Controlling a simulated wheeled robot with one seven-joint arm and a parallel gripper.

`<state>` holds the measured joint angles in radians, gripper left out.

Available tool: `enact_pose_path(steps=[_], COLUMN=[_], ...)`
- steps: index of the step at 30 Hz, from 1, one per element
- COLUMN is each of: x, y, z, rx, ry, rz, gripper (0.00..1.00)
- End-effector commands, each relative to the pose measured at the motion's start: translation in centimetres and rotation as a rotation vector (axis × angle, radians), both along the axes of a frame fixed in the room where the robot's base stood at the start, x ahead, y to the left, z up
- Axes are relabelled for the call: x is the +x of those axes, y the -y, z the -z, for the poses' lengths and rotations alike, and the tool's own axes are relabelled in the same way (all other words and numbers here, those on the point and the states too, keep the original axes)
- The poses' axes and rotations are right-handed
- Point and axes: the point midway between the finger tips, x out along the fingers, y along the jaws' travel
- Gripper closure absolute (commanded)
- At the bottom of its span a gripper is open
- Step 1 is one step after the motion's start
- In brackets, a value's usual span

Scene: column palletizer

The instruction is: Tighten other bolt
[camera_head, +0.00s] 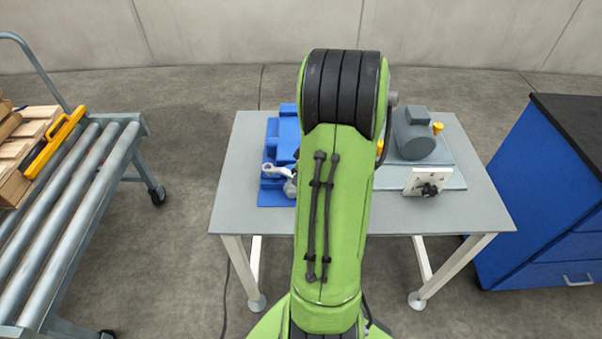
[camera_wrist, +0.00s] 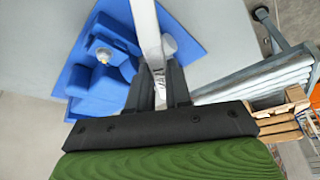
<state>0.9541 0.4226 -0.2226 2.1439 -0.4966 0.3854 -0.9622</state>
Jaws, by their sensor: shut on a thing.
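My gripper (camera_wrist: 160,80) is shut on a silver wrench (camera_wrist: 149,30), whose shaft runs up out of the top of the wrist view. A blue fixture (camera_wrist: 86,80) lies left of the gripper there, with a pale bolt-like piece (camera_wrist: 103,55) on it. A grey round piece (camera_wrist: 169,46) shows just right of the wrench shaft; I cannot tell whether they touch. In the head view the blue fixture (camera_head: 284,128) is partly hidden by my green arm, and the wrench (camera_head: 276,171) shows at its near side. My gripper is hidden in that view, and so is the wrench's contact with any bolt.
The grey table (camera_head: 460,212) also carries a grey motor (camera_head: 412,135) and a white plate with a black knob (camera_head: 421,182) at the right. A roller conveyor (camera_head: 80,215) with wooden pallets stands left, and a blue cabinet (camera_head: 540,215) right.

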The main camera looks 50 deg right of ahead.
Motion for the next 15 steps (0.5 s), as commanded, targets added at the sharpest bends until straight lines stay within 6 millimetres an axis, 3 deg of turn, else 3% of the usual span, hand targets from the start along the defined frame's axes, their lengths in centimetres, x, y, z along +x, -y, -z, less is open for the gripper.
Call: enact_pose_path(steps=[3, 15], x=[0.1, 3.0], y=[2.2, 7.5], z=[-1.0, -1.0], rx=[-0.002, -0.002], ry=[-0.001, 0.002], rz=[-0.149, -0.701], gripper=[1.0, 1.0])
